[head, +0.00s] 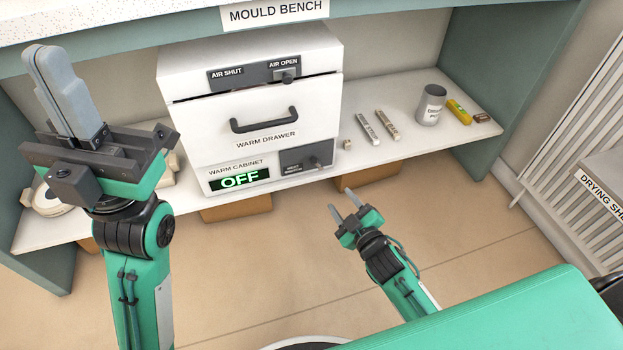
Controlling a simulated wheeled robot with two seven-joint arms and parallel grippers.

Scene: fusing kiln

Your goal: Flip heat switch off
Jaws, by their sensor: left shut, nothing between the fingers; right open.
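The heat switch (316,163) is a dark knob on a grey panel at the lower right of the white warm cabinet (190,135). My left gripper (55,68) is shut and empty, raised at the far left, well away from the switch.
The warm drawer (264,120) is above the switch, with an air slider (286,76) higher up. The shelf (400,100) at right holds two labelled sticks (367,129), a grey can (431,105) and a yellow item (458,112). A drying shelf unit (580,130) stands at far right.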

